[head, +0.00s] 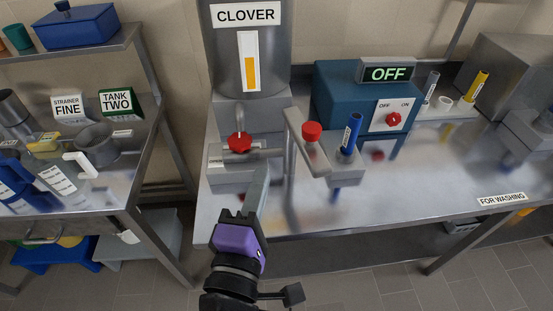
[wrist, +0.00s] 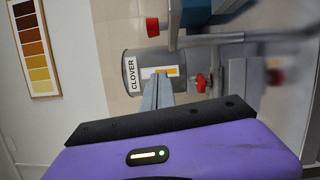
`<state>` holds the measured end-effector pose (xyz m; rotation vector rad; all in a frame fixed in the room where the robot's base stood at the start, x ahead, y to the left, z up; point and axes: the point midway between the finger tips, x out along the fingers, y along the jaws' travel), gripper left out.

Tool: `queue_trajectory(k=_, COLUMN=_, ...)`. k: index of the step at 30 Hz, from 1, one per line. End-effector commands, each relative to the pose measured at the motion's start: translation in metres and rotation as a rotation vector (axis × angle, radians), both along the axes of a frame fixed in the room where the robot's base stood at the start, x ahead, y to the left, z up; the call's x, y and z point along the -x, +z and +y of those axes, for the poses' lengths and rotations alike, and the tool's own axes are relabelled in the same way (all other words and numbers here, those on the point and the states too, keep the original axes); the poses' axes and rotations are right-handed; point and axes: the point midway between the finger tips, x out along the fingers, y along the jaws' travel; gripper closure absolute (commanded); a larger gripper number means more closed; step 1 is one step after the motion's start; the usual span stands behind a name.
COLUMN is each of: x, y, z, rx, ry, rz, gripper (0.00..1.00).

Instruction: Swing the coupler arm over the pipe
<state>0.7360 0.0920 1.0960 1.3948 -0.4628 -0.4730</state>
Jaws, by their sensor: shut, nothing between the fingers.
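The coupler arm (head: 306,150) is a flat grey bar with a red knob (head: 312,131) on it. It slants toward the front of the bench, to the right of the tank outlet. A grey horizontal pipe (head: 262,154) runs from below the tank, with a red valve handle (head: 239,143) at its left. The bar lies to the right of this pipe, not across it. My gripper (head: 262,172) is shut and empty, in front of the pipe and left of the bar. In the wrist view the shut fingers (wrist: 158,92) point toward the tank; a red knob (wrist: 152,27) shows above them.
The CLOVER tank (head: 247,75) stands behind. A blue tube (head: 351,133) stands upright in a grey block just right of the bar. A teal box (head: 338,97) with an OFF sign is behind it. The bench front right (head: 400,190) is clear.

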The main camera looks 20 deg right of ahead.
Motion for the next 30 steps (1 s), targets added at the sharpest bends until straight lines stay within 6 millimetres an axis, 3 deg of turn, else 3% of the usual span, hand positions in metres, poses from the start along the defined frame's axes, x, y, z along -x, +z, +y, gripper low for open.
queue_trajectory(k=15, x=-0.078, y=0.005, z=-0.056, rx=-0.002, ry=-0.005, rz=0.0, gripper=1.0)
queue_trajectory(k=21, x=-0.065, y=0.007, z=-0.08, rx=-0.002, ry=-0.002, rz=0.002, gripper=1.0)
queue_trajectory(k=30, x=-0.061, y=0.007, z=-0.091, rx=-0.002, ry=-0.001, rz=0.001, gripper=1.0)
